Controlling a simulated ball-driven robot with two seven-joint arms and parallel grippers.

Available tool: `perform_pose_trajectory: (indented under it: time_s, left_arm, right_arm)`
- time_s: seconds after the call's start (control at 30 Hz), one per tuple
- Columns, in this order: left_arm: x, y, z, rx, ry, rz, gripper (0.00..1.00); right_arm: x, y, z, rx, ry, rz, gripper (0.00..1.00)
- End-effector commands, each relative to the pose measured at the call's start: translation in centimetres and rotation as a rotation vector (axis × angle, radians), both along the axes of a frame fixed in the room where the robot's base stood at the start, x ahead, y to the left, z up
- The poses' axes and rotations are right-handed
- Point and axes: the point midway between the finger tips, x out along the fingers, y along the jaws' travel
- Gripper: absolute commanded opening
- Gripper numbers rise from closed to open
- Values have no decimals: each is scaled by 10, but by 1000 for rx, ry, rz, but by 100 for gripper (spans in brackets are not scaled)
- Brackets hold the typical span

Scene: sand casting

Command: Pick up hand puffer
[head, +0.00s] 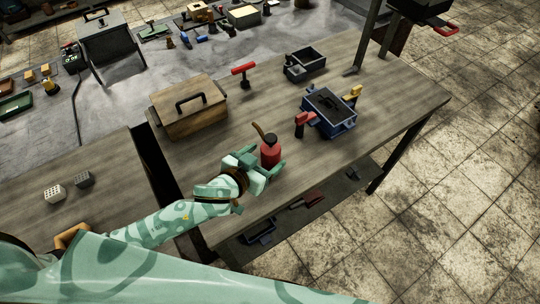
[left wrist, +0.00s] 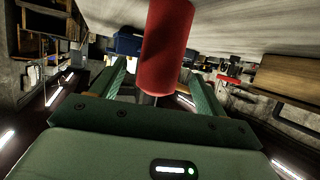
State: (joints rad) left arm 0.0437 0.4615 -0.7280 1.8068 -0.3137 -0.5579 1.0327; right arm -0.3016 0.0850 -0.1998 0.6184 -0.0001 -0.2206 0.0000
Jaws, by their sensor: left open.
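The hand puffer (head: 270,152) looks like a red bottle with a dark top and a brown spout. It stands upright on the wooden table near its front edge. My left gripper (head: 268,169) is open and low at the puffer, with its fingers on either side of the red body. In the left wrist view the red body (left wrist: 168,45) shows between the two spread green fingers. Whether a finger touches it I cannot tell. My right gripper is not in view.
A blue flask box (head: 330,112) and a red-handled tool (head: 304,120) stand right of the puffer. A wooden box (head: 188,106) with a black handle stands behind left. A dark divided tray (head: 305,64) is farther back. Table space immediately behind the puffer is clear.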

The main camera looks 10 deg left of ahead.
Motion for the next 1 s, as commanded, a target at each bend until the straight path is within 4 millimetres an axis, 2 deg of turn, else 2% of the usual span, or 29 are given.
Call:
perform_pose_trajectory:
  time_s: [0.3, 0.6, 0.8, 1.0]
  left_arm:
    - [39, -16, -19, 1, 0, 0, 74]
    - [44, -18, -21, 0, 1, -1, 74]
    - [44, -18, -21, 0, 1, 0, 18]
    - [44, -18, -21, 0, 0, 0, 17]
  right_arm:
    - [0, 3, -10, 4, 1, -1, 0]
    - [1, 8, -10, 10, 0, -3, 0]
    - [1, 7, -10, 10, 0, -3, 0]
    - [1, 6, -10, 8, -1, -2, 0]
